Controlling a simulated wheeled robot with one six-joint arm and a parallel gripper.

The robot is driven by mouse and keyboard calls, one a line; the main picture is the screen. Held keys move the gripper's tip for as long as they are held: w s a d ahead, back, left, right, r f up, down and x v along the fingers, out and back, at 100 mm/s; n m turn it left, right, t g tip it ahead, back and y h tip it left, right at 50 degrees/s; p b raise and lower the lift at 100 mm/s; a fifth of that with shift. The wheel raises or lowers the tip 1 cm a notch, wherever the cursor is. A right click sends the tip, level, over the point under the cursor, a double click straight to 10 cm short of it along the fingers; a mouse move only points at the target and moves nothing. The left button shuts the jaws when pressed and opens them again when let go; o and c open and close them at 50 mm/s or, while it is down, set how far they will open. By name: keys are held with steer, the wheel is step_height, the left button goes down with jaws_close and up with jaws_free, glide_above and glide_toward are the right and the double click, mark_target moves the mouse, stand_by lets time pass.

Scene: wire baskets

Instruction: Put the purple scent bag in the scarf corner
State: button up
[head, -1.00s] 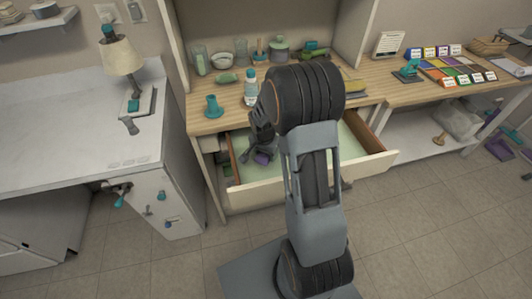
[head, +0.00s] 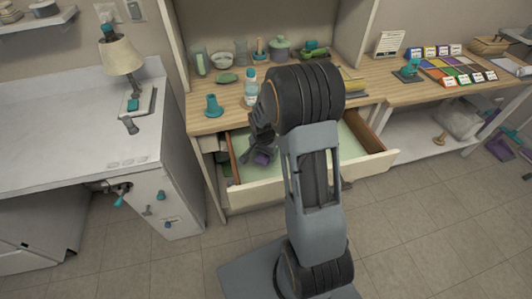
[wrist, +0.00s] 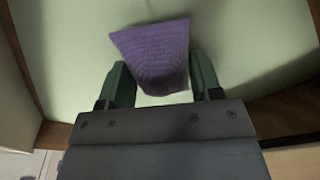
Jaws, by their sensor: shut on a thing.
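The purple scent bag (wrist: 154,55) is a small woven purple pouch in the wrist view. My gripper (wrist: 162,80) is shut on it, with a dark green finger on each side. In the head view the purple bag (head: 262,159) shows small below my gripper (head: 262,150), inside the open drawer (head: 290,188). The drawer's floor is pale green. I cannot tell whether the bag touches the floor. My arm hides the middle of the drawer. I cannot make out a scarf or a scarf corner.
The wooden counter (head: 226,120) above the drawer holds a teal-capped bottle (head: 250,88), a teal stand (head: 211,106), jars and bowls. A white cabinet (head: 70,150) with a lamp (head: 120,58) stands at left. Colourful sorted trays (head: 455,70) lie at right.

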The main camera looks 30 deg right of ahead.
steer(key=shift+f+b, duration=0.35)
steer(key=shift+f, duration=0.1)
stand_by(0.4)
steer(key=o, duration=1)
steer(key=shift+r, duration=0.2)
steer(key=shift+r+p, duration=3.2)
steer(key=shift+r, duration=1.15)
step_height(320, 180, up, 14)
steer(key=s+a, duration=0.1)
steer(key=shift+a, duration=0.2)
